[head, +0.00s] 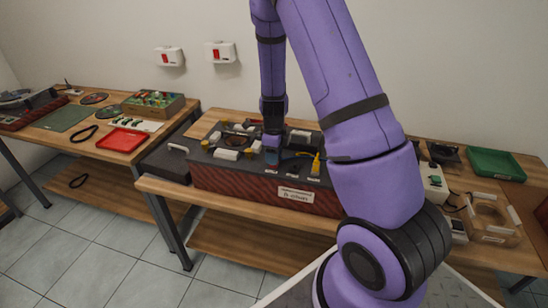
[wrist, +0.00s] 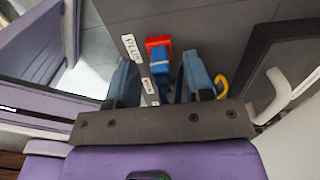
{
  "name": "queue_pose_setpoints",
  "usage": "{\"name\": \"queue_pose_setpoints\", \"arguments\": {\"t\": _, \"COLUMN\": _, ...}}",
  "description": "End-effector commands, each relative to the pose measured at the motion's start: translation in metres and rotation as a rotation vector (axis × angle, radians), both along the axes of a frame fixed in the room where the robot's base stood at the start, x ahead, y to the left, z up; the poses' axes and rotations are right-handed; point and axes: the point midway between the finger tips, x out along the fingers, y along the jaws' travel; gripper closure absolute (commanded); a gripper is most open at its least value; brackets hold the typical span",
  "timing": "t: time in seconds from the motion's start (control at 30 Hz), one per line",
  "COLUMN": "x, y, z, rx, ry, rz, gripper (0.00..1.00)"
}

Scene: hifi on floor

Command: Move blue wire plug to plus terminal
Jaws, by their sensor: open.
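My gripper (wrist: 163,75) is open, with one finger on each side of the blue wire plug (wrist: 160,62). A gap shows between the plug and the fingers. The blue plug lies against a red terminal block (wrist: 158,42), beside a label reading PLUS (wrist: 131,47). I cannot tell how deep the plug sits in the block. In the head view my gripper (head: 272,150) is low over the dark top of the box (head: 265,187), and its fingers hide most of the plug.
A yellow plug (head: 316,163) stands on the box to the right of my gripper; a yellow wire (wrist: 221,86) shows beside the right finger. Several other fittings crowd the box's left part. A side table on the left holds a red tray (head: 122,140). A green tray (head: 495,164) lies right.

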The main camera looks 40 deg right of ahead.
Motion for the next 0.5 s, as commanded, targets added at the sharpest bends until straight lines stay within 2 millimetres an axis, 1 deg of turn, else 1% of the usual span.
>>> {"name": "queue_pose_setpoints", "arguments": {"t": 0.03, "x": 0.001, "y": 0.001, "z": 0.010, "rx": -0.001, "ry": -0.005, "rz": 0.002, "gripper": 0.53}}
{"name": "queue_pose_setpoints", "arguments": {"t": 0.3, "x": 0.001, "y": 0.001, "z": 0.060, "rx": -0.001, "ry": -0.006, "rz": 0.002, "gripper": 0.53}}
{"name": "queue_pose_setpoints", "arguments": {"t": 0.4, "x": 0.001, "y": 0.001, "z": 0.075, "rx": -0.001, "ry": -0.004, "rz": 0.002, "gripper": 0.53}}
{"name": "queue_pose_setpoints", "arguments": {"t": 0.5, "x": 0.001, "y": 0.001, "z": 0.085, "rx": 0.000, "ry": -0.003, "rz": 0.002, "gripper": 0.53}}
